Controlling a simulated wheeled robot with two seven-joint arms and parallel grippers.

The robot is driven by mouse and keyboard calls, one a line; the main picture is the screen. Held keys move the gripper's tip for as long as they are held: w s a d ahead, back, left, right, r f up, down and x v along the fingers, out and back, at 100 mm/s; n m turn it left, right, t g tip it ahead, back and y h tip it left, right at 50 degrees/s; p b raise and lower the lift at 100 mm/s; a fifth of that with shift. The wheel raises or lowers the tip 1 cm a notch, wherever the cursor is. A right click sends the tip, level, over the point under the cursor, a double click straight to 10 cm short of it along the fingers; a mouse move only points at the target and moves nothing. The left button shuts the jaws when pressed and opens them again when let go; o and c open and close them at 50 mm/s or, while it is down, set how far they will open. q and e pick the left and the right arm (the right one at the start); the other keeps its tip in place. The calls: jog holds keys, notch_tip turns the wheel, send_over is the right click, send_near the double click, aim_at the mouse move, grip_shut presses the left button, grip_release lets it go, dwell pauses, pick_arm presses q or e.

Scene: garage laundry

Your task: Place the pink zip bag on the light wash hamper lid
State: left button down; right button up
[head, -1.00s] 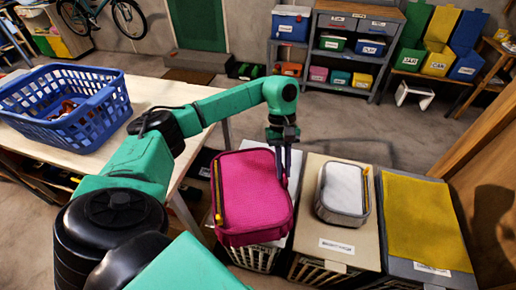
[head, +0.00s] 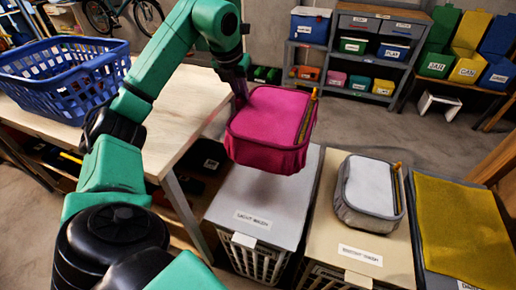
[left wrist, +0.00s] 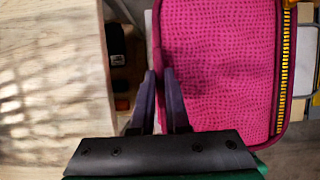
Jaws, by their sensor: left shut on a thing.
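The pink zip bag (head: 266,122), with a yellow zip along its right side, hangs in the air over the back of the light wash hamper lid (head: 262,196). The lid is pale grey, labelled, and its front is bare. My left gripper (head: 241,97) is shut on the bag's left edge; the fingertips are partly hidden in the head view. In the left wrist view, the fingers (left wrist: 162,80) pinch the left edge of the bag (left wrist: 218,65). My right gripper is not in view.
A beige hamper lid (head: 350,237) to the right bears a grey zip bag (head: 368,188). Further right is a lid with a yellow cloth (head: 465,230). The wooden table (head: 185,125) with a blue basket (head: 65,80) stands to the left, close to my arm.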

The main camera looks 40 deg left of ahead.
pick_arm(q)
notch_tip(320, 180, down, 16)
jog(key=b, duration=0.3)
jog(key=shift+f+b, duration=0.25)
jog(key=shift+b, duration=0.1)
jog(key=c, duration=0.9)
grip_release()
